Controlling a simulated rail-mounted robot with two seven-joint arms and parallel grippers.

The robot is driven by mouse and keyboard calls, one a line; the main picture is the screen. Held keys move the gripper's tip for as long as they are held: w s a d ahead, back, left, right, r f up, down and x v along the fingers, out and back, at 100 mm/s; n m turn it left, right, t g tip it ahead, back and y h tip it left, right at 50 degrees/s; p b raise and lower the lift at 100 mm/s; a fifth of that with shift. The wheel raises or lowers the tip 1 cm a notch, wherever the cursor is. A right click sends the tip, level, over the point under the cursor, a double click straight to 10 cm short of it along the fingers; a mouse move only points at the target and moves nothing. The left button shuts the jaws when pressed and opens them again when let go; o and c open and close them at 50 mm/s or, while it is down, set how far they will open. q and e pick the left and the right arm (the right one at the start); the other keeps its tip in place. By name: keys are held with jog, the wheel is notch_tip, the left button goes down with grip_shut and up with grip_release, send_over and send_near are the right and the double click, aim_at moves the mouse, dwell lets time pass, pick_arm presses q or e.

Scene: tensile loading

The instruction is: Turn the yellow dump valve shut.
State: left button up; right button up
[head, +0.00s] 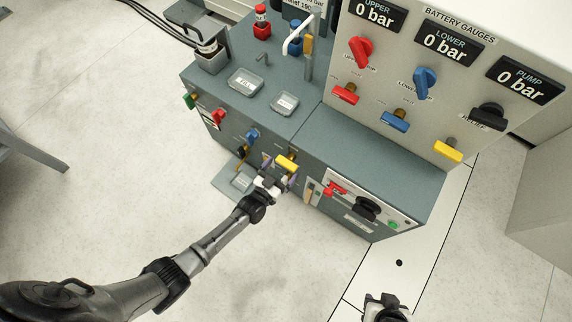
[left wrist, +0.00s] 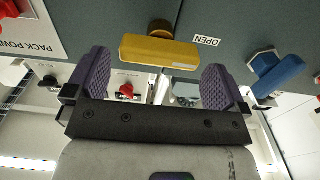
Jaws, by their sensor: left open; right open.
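A yellow valve handle (head: 287,163) sticks out from the front face of the teal cabinet. In the left wrist view the yellow handle (left wrist: 160,50) lies crosswise on a brass stem, beside an "OPEN" label (left wrist: 206,41). My left gripper (head: 276,178) is open at this handle. Its purple fingertips (left wrist: 157,75) stand at either end of the handle with a gap on each side, and I see no contact. I cannot tell how deep the handle sits between them. My right gripper (head: 387,305) is open and empty at the bottom edge, away from the cabinet.
A blue valve handle (head: 252,136) sits left of the yellow one; it also shows in the left wrist view (left wrist: 279,74). A red switch (head: 336,188) and black knob (head: 367,208) are to the right. Another yellow handle (head: 448,151) is on the gauge panel. The floor in front is clear.

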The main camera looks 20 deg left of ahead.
aim_at(284, 166)
pick_arm(q)
jog(key=shift+b+x, duration=0.5)
jog(key=shift+x, duration=1.15)
jog(key=shift+c, duration=0.5)
jog(key=c, duration=0.6)
jog(key=shift+c, duration=0.2)
